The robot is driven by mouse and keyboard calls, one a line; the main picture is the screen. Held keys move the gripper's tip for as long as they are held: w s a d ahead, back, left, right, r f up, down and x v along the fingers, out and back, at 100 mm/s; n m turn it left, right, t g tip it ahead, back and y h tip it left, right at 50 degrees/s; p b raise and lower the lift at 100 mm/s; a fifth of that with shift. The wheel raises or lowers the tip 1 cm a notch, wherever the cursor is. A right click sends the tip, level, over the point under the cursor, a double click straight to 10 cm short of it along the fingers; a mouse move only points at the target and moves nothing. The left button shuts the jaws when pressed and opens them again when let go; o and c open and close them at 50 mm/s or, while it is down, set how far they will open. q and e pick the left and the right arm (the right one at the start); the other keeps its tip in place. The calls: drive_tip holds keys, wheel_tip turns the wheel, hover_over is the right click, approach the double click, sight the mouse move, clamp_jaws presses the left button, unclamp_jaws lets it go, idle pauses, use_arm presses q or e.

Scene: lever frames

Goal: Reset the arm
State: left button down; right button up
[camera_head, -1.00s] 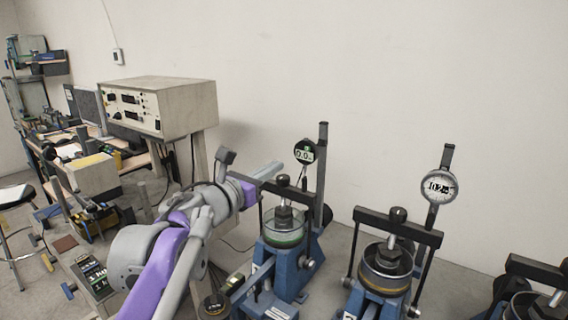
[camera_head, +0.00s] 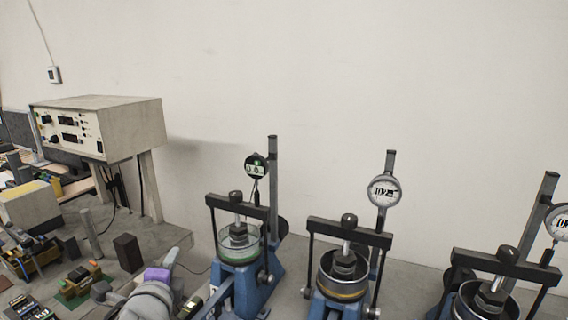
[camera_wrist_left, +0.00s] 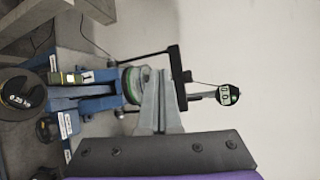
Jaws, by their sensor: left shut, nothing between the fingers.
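My left arm comes in at the bottom of the head view, grey with purple parts. Its gripper (camera_head: 170,258) is beside the leftmost blue test press (camera_head: 243,283), to the left of it in the picture. In the left wrist view the gripper's grey fingers (camera_wrist_left: 155,103) are together with nothing between them. They overlap the press (camera_wrist_left: 97,98) in that view; I cannot tell whether they touch it. My right gripper is not in view.
Two more blue presses with round dials, a middle one (camera_head: 349,221) and a right one (camera_head: 506,256), stand along the wall. A beige control box (camera_head: 100,126) stands at the left above a cluttered grey bench. The wall above the presses is clear.

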use_arm(q)
drive_tip(key=s+d+f+n+g+h, duration=0.1)
drive_tip(key=s+d+f+n+g, duration=0.1)
drive_tip(key=s+f+n, duration=0.4)
drive_tip(key=s+d+f+n+g+h, duration=0.1)
drive_tip(key=s+f+n+g, duration=0.3)
drive_tip(key=f, duration=0.8)
drive_tip(key=s+d+f+n+g, duration=0.3)
drive_tip(key=s+f+n, duration=0.5)
drive_tip(key=s, duration=0.3)
drive_tip(key=shift+d+f+g+h, duration=0.4)
drive_tip(key=shift+f+g, duration=0.1)
drive_tip(key=shift+f, duration=0.3)
